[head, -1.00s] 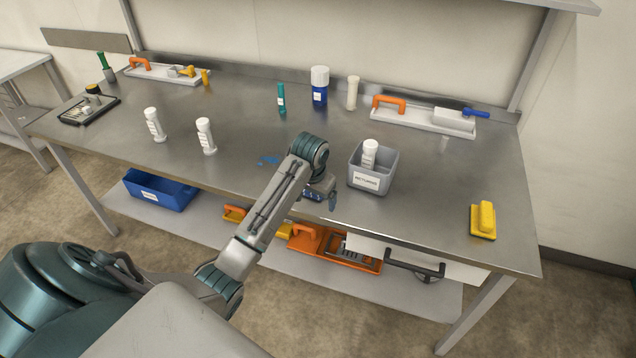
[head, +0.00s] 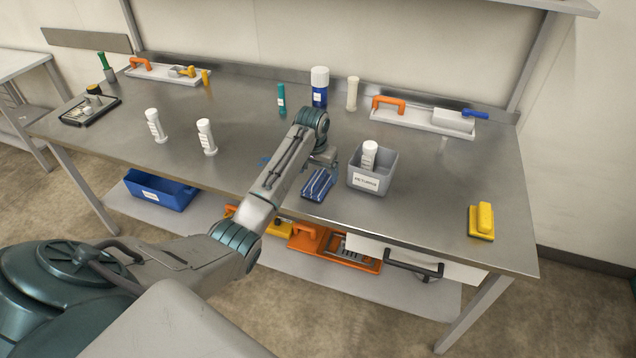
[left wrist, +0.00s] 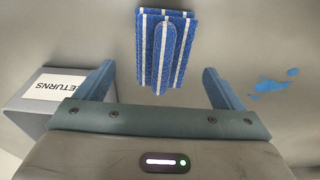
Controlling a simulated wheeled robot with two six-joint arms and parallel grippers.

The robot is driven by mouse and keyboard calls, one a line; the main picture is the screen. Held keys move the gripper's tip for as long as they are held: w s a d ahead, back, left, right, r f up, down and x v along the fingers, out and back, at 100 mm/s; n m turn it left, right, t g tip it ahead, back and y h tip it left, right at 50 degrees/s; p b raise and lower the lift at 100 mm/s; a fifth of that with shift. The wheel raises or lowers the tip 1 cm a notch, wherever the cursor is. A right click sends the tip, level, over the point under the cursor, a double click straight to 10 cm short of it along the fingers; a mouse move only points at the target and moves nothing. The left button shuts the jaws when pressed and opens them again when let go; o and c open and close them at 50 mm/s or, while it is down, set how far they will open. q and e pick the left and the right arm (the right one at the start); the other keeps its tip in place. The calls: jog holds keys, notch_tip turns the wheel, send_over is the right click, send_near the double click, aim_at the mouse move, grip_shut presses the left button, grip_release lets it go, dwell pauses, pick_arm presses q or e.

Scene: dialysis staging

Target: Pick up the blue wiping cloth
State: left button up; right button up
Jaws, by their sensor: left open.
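The blue wiping cloth (head: 318,184), folded with white stripes, lies on the steel table (head: 420,215) near its front edge, left of the grey bin. My left gripper (head: 328,158) is just behind it in the head view, partly hidden by its own arm. In the left wrist view my gripper (left wrist: 158,72) is open and empty. The cloth (left wrist: 166,48) shows there between and beyond the two blue fingertips, apart from both. My right gripper is in neither view.
The grey returns bin (head: 369,181), holding a white bottle (head: 370,155), stands right of the cloth. A blue spill (left wrist: 270,87) lies on the table to its left in the head view. A yellow-handled block (head: 482,221) sits far right. Bottles (head: 319,86) stand behind.

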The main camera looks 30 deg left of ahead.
aim_at(318, 176)
pick_arm(q)
jog(key=f, duration=0.1)
jog(key=f+p, duration=0.1)
jog(key=f, duration=0.1)
jog(key=shift+w+a+f, duration=0.2)
jog(key=shift+w+f, duration=0.05)
jog(key=shift+w, duration=0.1)
jog(key=shift+w+f, duration=0.1)
jog(key=shift+f, duration=0.5)
jog(key=c, duration=1.1)
jog(key=shift+o, duration=0.2)
jog(key=shift+r, duration=0.1)
jog(key=shift+r, duration=0.5)
notch_tip(318, 176, up, 2)
jog(key=shift+r+b, duration=0.2)
jog(key=shift+b, duration=0.55)
jog(key=s+d+b, duration=0.1)
jog(key=s+d, duration=0.2)
jog(key=d, duration=0.1)
jog(key=s+d+r, duration=0.1)
jog(key=s+d, duration=0.3)
jog(key=s+d+b, duration=0.1)
jog(key=s+d, duration=0.2)
jog(key=shift+s+d+r+b, duration=0.3)
jog(key=shift+s+d, duration=0.1)
